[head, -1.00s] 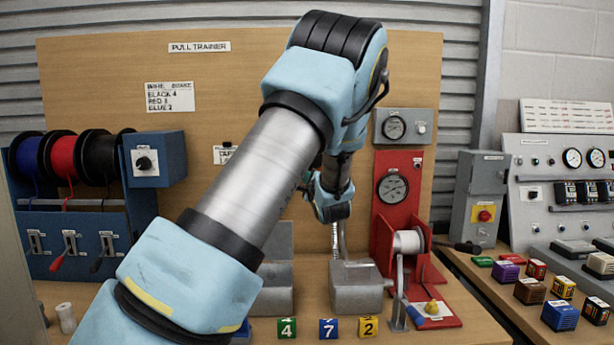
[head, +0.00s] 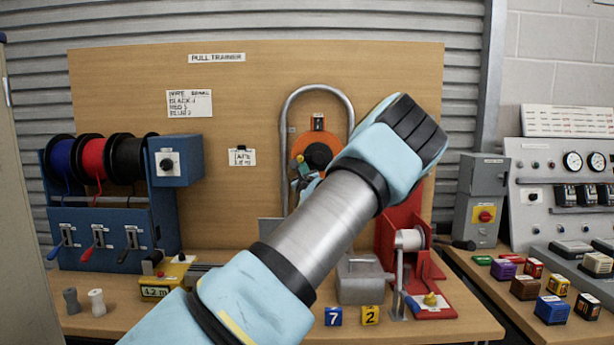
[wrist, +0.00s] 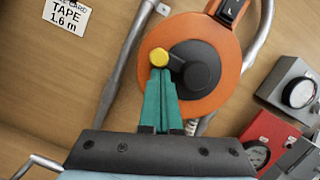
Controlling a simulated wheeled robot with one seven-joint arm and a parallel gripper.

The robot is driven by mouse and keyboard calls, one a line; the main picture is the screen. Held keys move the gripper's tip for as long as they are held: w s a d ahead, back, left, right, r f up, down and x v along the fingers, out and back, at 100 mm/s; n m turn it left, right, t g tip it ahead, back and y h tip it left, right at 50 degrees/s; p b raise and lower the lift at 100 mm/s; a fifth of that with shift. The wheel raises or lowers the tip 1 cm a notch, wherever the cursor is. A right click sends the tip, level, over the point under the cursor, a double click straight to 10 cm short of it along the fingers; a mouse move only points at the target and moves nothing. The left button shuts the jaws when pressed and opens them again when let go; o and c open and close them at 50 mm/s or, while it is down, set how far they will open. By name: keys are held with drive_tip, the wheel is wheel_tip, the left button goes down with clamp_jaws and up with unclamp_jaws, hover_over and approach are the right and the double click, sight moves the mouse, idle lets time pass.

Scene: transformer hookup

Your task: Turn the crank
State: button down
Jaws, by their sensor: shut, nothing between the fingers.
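An orange reel (head: 318,145) hangs on a bent grey tube frame (head: 287,125) in front of the wooden board. The wrist view shows the reel (wrist: 213,112) close up, with a dark crank hub (wrist: 198,68) at its centre and a yellow crank knob (wrist: 159,57) to the left of the hub. My gripper (wrist: 161,74) has green fingers, pressed together, with their tips at or just below the yellow knob. I cannot tell whether they touch it. In the head view my arm covers the reel's lower right part and most of the gripper.
A red stand with a metal spool (head: 409,239) is right of my arm, beside a grey box (head: 361,280). Wire spools (head: 95,160) stand at the left. A yellow meter marked 4.2 m (head: 168,278) and number cubes (head: 370,315) are on the table.

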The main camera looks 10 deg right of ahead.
drive_tip(key=shift+a+r+m+h+b, duration=0.15)
drive_tip(key=shift+r+m+h+b, duration=0.25)
drive_tip(key=shift+m, duration=0.7)
drive_tip(key=shift+a+r+m+h+b, duration=0.1)
drive_tip(key=shift+r+m+h+b, duration=0.25)
drive_tip(key=shift+m, duration=0.75)
